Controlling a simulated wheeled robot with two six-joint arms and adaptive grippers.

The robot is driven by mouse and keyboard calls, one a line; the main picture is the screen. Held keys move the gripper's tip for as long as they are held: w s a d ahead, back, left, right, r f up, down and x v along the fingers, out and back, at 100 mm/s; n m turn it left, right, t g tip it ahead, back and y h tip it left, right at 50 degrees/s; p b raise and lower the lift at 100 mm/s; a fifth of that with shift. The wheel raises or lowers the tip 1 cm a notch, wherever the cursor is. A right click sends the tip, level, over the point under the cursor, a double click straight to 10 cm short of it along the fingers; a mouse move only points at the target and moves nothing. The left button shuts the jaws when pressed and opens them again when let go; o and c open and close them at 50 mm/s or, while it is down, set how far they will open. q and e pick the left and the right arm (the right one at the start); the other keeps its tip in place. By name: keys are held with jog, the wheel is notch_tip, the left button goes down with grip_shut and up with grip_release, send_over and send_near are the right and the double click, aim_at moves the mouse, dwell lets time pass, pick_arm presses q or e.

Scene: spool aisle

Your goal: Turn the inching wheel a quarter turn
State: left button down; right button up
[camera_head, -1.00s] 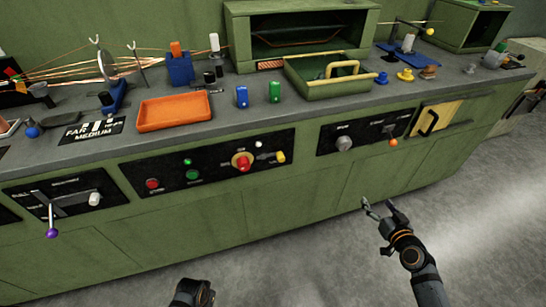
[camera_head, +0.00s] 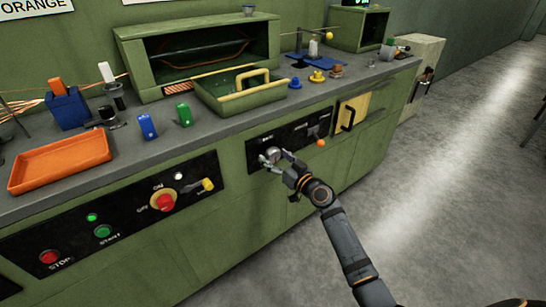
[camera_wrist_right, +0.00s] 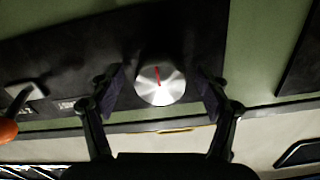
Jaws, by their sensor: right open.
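The inching wheel looks to be the silver round knob (camera_head: 269,154) on the black right-hand panel of the green bench front. In the right wrist view the knob (camera_wrist_right: 160,86) is at the centre, its red line near upright and leaning slightly left at the top. My right gripper (camera_head: 281,158) is at the knob. In the wrist view its open fingers (camera_wrist_right: 162,92) stand on either side of the knob, with a gap showing on both sides. My left gripper is out of view.
A lever with an orange ball (camera_head: 320,143) is on the same panel, right of the knob. A yellow door with a black handle (camera_head: 347,118) lies further right. A panel with red knob (camera_head: 165,202) and buttons is at left. The floor at right is clear.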

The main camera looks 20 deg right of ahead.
jog(key=shift+w+a, duration=0.2)
jog(key=shift+w, duration=0.15)
jog(key=c, duration=1.2)
jog(key=shift+m, duration=0.3)
